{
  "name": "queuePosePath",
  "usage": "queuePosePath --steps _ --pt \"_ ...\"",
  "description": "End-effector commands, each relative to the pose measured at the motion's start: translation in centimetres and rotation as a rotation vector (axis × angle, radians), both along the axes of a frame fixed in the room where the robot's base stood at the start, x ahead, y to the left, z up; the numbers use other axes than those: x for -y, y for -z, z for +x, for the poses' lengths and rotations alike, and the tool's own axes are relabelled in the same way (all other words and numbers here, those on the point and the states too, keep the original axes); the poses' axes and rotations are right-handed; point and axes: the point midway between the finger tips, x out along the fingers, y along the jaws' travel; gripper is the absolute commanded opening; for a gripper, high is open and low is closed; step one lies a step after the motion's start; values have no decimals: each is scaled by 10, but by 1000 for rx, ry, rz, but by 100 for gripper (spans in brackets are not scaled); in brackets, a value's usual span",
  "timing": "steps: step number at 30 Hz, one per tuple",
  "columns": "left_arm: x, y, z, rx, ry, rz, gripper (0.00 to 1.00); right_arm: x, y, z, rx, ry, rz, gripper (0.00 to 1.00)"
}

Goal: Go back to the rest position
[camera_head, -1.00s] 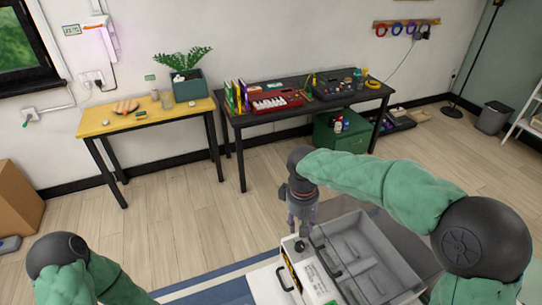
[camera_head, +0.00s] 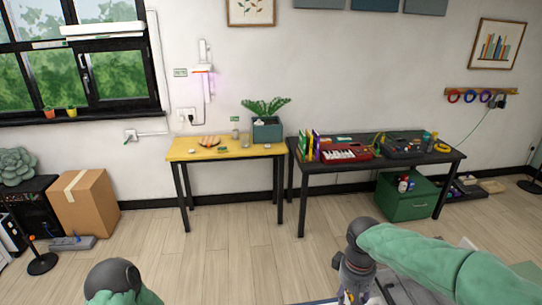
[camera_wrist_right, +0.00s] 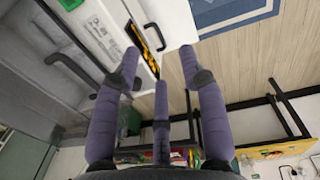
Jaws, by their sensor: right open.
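My right gripper (camera_head: 355,287) hangs at the bottom of the head view, its tips cut off or hidden near the frame edge. In the right wrist view my right gripper (camera_wrist_right: 160,68) has its purple fingers spread apart with nothing between them. A grey case (camera_wrist_right: 45,70) with a white part and black handles (camera_wrist_right: 153,37) lies beyond the fingers. In the head view only a strip of the case (camera_head: 405,290) shows below my right forearm. My left arm shows only as a dark elbow joint at the lower left; its gripper is out of view.
A yellow table (camera_head: 225,154) and a black table (camera_head: 378,166) stand along the far wall. A green cabinet (camera_head: 408,207) is under the black table. A cardboard box (camera_head: 88,210) stands at the left. The wooden floor (camera_head: 240,262) between is clear.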

Motion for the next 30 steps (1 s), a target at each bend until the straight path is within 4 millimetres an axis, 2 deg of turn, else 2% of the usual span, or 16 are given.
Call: queuePosePath --steps 1,8,14,17,23,24,30 --pt "0 1 0 1 1 0 40 -3 11 0 -10 -3 10 42" --pt "0 4 1 2 0 0 40 -18 51 1 -19 -2 63 42" --pt "0 8 0 1 0 0 40 -35 97 -3 -32 7 126 42" --pt "0 11 0 1 0 0 40 -46 128 -8 -41 21 167 42" --pt "0 18 1 1 1 0 40 -74 211 -32 -61 94 278 42" --pt "0 20 0 1 1 0 40 -79 229 -39 -65 114 300 42" --pt "0 28 0 1 1 0 40 -100 304 -82 -73 243 380 42"
